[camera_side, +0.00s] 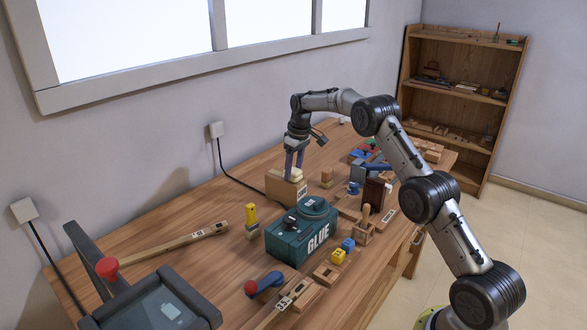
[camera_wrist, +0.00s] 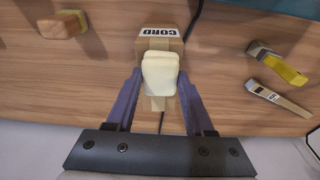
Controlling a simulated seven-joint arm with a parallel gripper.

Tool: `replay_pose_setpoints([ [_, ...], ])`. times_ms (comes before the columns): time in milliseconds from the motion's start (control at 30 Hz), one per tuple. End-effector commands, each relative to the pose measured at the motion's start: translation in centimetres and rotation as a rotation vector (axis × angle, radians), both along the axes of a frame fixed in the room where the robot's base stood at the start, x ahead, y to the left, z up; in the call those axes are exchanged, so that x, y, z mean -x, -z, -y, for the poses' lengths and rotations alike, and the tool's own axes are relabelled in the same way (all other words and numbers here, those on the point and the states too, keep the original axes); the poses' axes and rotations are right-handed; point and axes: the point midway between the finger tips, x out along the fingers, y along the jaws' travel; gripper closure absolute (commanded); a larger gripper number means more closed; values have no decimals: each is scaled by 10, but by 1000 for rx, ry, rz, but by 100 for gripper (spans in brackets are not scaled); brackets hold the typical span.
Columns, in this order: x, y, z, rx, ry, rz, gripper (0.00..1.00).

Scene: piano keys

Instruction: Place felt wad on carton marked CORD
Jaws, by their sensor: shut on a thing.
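The felt wad (camera_wrist: 160,74) is a cream, rounded block between the fingertips of my gripper (camera_wrist: 158,84) in the wrist view. My gripper (camera_side: 294,175) is shut on the felt wad. The carton marked CORD (camera_wrist: 160,44) is a brown box with a white label reading CORD and a tape strip. In the wrist view the wad covers part of its top. In the side view the carton (camera_side: 285,191) stands on the bench directly under my gripper, and the pale wad (camera_side: 294,175) is at its top. I cannot tell whether the wad touches the carton.
A teal GLUE box (camera_side: 302,236) stands in front of the carton. A yellow-handled tool (camera_side: 251,215) is to its left. A wooden block (camera_side: 327,175) and several small items lie to the right. A black cable (camera_side: 238,183) runs behind the carton.

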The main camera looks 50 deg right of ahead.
Motion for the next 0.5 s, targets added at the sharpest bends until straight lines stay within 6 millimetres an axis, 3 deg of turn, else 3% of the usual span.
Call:
replay_pose_setpoints([
  [267,0,2,0,1,0,1,98],
  [300,0,2,0,1,0,2,43],
  [433,0,2,0,1,0,2,20],
  [500,0,2,0,1,0,1,17],
])
